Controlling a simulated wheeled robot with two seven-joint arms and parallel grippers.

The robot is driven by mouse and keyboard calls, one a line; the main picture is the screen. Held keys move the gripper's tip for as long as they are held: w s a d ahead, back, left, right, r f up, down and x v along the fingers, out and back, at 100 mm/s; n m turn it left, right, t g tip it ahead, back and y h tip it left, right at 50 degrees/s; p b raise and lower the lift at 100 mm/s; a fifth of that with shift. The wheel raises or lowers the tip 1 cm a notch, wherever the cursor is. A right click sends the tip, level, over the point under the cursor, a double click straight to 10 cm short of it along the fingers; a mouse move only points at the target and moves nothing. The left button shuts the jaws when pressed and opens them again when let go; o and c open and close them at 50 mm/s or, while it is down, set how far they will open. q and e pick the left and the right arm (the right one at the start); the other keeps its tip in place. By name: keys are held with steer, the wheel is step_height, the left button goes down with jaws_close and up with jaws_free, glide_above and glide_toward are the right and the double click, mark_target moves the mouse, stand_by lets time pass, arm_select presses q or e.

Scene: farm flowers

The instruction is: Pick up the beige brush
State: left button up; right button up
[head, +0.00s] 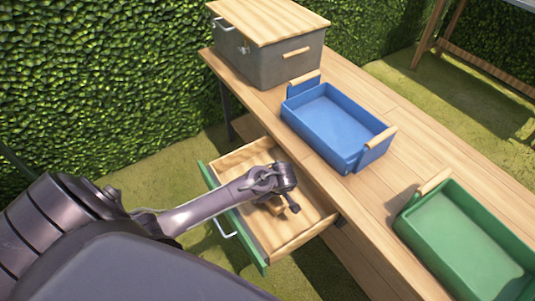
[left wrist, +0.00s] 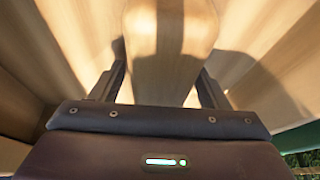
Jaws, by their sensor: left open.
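The beige brush (head: 275,206) lies in the open wooden drawer (head: 290,241), mostly hidden under my left gripper (head: 284,200) in the head view. My left gripper reaches down into the drawer. In the left wrist view, a smooth light-wood part of the brush (left wrist: 170,38) lies between the two dark fingers of the gripper (left wrist: 160,78). The fingers are open, one on each side of it. I cannot tell whether either finger touches it. The rest of the brush is out of view there. My right gripper is not in view.
The drawer has a green front (head: 206,176) and slides out from under a wooden table (head: 390,192). On the table stand a blue tray (head: 345,160), a green tray (head: 465,232) and a grey box with a wooden lid (head: 262,63). A hedge (head: 90,90) stands behind.

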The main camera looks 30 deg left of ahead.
arm_select(q)
steer(key=c, duration=1.1)
